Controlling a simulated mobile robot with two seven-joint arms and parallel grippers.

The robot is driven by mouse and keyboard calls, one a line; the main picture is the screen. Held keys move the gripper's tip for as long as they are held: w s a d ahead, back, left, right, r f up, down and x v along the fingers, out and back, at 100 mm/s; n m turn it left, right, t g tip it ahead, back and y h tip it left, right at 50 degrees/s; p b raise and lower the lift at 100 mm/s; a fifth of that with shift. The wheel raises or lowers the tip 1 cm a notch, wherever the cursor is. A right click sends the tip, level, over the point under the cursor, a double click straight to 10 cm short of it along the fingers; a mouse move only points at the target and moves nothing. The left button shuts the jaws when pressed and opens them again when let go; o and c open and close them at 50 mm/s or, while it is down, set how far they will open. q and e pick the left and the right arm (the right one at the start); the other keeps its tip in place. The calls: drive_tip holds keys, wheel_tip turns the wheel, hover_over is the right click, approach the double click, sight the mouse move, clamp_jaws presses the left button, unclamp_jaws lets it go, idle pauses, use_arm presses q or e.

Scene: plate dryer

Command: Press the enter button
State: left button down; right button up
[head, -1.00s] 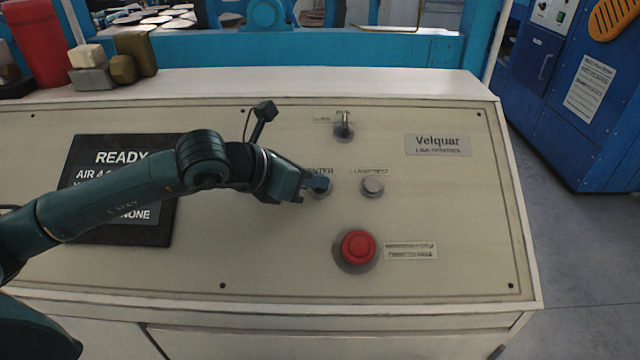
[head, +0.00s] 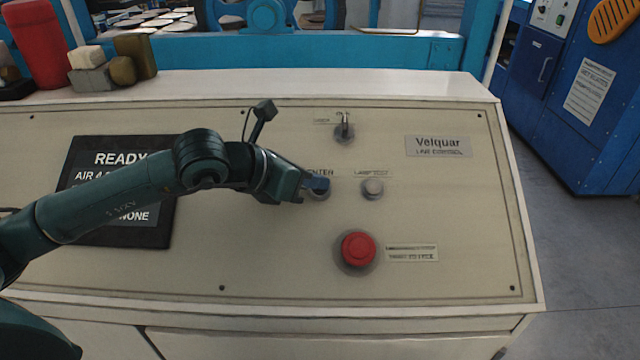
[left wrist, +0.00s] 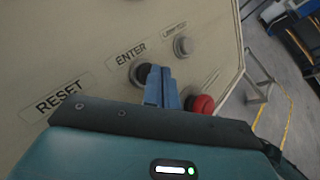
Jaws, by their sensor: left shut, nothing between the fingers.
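The enter button (head: 318,193) is a dark round button in a grey ring on the sloped beige panel (head: 270,250), below the ENTER label. In the left wrist view the enter button (left wrist: 141,74) shows beside the fingertips, partly covered by them. My left gripper (head: 318,183) is shut and empty, its blue fingertips over the button in the head view. In the left wrist view the fingertips (left wrist: 160,74) lie at the button's right edge. I cannot tell whether they touch it. My right gripper is not in view.
A grey lamp test button (head: 372,187) sits just right of enter. A red mushroom button (head: 358,249) is below, and a key switch (head: 344,130) above. A dark screen (head: 120,225) reading READY is at left, partly behind my arm. The RESET label (left wrist: 60,97) shows in the wrist view.

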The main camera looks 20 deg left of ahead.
use_arm(q)
drive_tip(key=shift+s+d+r, duration=0.1)
drive_tip(key=shift+s+r, duration=0.15)
drive_tip(key=shift+r, duration=0.2)
drive_tip(key=r, duration=0.1)
drive_tip(key=s+r, duration=0.1)
drive_tip(key=r, duration=0.1)
drive_tip(key=s+r+p, duration=0.1)
drive_tip(key=shift+s+d+r, duration=0.15)
drive_tip(key=shift+s+d, duration=0.05)
drive_tip(key=shift+d, duration=0.15)
idle(0.8)
